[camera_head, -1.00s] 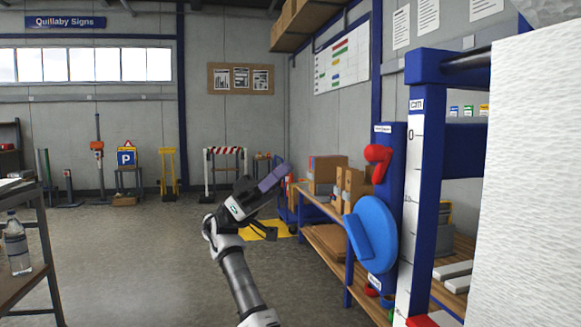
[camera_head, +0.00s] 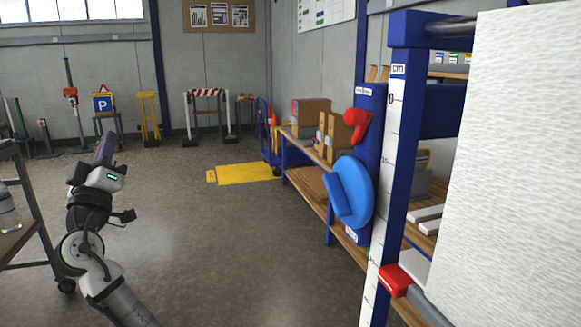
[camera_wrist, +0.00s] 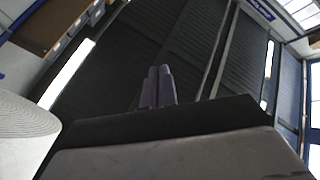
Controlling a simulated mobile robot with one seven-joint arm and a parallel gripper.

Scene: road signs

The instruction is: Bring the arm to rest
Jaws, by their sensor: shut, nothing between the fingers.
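My gripper (camera_head: 106,148) is at the left of the head view, at the end of my raised arm. Its fingers point up and away, over open floor. In the wrist view the two purple-grey fingers (camera_wrist: 158,87) lie side by side against each other, with nothing between them. The gripper touches nothing that I can see.
A blue post with a blue disc (camera_head: 350,192) and a red hook (camera_head: 356,125) stands at the right, beside a blue rack with a ruler (camera_head: 384,200). A large white roll (camera_head: 520,170) fills the far right. A cart (camera_head: 35,205) stands at the left edge. The middle floor is clear.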

